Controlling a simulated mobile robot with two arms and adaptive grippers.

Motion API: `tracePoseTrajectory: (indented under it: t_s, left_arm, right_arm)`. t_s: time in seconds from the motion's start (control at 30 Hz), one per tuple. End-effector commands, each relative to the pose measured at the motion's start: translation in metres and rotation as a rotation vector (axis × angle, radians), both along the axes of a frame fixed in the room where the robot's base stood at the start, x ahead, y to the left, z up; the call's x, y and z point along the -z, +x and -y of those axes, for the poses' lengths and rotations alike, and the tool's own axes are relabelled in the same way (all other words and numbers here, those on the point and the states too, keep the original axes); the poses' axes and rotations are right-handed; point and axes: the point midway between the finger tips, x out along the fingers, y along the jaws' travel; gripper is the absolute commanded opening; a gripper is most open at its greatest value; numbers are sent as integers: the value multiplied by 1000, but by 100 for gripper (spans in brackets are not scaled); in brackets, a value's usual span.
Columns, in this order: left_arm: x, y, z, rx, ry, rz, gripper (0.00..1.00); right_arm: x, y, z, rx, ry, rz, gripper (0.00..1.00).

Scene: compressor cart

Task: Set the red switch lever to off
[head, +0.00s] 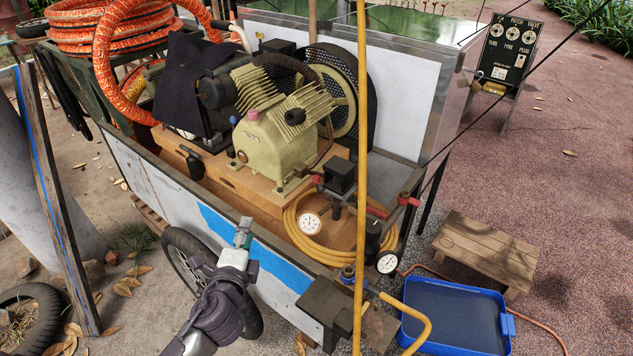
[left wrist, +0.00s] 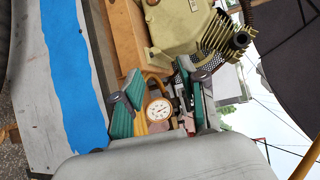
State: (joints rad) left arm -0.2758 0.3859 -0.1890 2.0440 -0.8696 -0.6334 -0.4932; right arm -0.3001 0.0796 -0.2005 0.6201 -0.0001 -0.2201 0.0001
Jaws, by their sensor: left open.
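A black switch box (head: 340,173) stands on the compressor cart (head: 150,185), right of the cream compressor (head: 280,140). A small red part (head: 318,180) shows at its left side and looks like the lever; its setting is too small to tell. My left gripper (head: 243,232) is over the cart's near side wall, left of and nearer than the box, apart from it. In the left wrist view the fingers of my left gripper (left wrist: 158,95) are spread and empty. A white dial gauge (left wrist: 158,110) and small red parts (left wrist: 184,122) show beyond them. My right gripper is out of view.
A coiled yellow hose (head: 295,225) and a gauge (head: 310,223) lie in front of the switch box. A yellow upright pole (head: 361,100) passes just right of it. A red handle (head: 408,199) stands further right. A blue tray (head: 455,315) and wooden stool (head: 485,250) are on the ground.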

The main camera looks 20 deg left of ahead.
Motion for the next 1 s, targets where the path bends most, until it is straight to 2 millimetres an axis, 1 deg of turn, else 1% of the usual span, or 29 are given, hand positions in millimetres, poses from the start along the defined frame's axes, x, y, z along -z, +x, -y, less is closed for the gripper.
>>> tracePoseTrajectory:
  t_s: [0.03,0.07,0.1,0.13,0.2,0.3,0.33,0.43,0.57,0.67,0.8,1.0]
  left_arm:
    - [-20,18,5,93,203,61,42]
    - [-29,27,11,152,330,92,42]
    - [-38,37,20,229,499,126,42]
    - [-41,44,27,283,622,145,42]
    - [-42,54,40,397,876,174,42]
    - [-34,63,50,516,1135,186,42]
    - [-31,64,52,541,1189,185,42]
    - [-24,68,55,591,1293,185,42]
    - [-24,77,59,601,1315,184,42]
    - [-25,92,64,601,1312,185,42]
    - [-25,120,75,598,1310,186,42]
    - [-22,160,89,599,1308,185,42]
  right_arm:
    - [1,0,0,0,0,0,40]
    - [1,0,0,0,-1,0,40]
    - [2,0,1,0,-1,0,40]
    - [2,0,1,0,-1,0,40]
    - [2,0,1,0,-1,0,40]
    - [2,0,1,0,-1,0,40]
    - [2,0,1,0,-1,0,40]
    - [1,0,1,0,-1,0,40]
    - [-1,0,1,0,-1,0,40]
    - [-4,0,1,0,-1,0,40]
    - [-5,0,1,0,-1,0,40]
    - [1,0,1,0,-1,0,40]
